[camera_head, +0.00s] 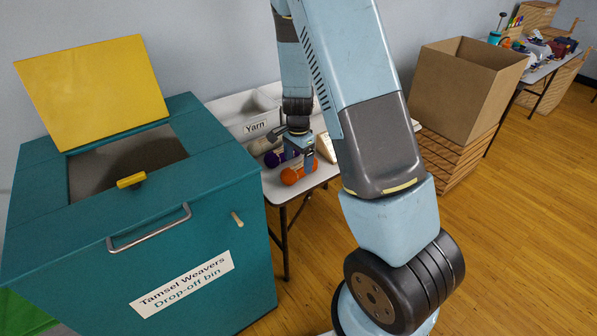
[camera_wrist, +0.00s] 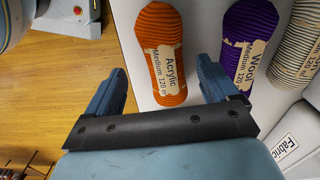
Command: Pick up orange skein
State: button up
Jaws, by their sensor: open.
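The orange skein (camera_head: 299,175), labelled Acrylic Medium 120 m, lies on the white table in front of the Yarn bin. It also shows in the wrist view (camera_wrist: 165,40), upper middle, lying lengthwise. My gripper (camera_head: 299,163) is at the skein in the head view, pointing down, and hides part of it. In the wrist view my gripper (camera_wrist: 161,72) is open, with one finger on each side of the skein's lower part and visible gaps between. I cannot tell how far the fingertips are above the table.
A purple Wool skein (camera_wrist: 246,45) lies close to the right, with a pale striped skein (camera_wrist: 298,50) beyond. The white Yarn bin (camera_head: 245,112) stands behind. A teal drop-off bin (camera_head: 190,240) with a raised yellow lid (camera_head: 93,90) is left. A cardboard box (camera_head: 465,90) is right.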

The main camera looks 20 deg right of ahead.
aim_at(298, 165)
jog(key=shift+w+f, duration=0.15)
jog(key=shift+f, duration=1.2)
jog(key=shift+w+f, duration=0.15)
jog(key=shift+f, duration=1.2)
jog(key=c, duration=1.1)
jog(key=shift+o, duration=0.2)
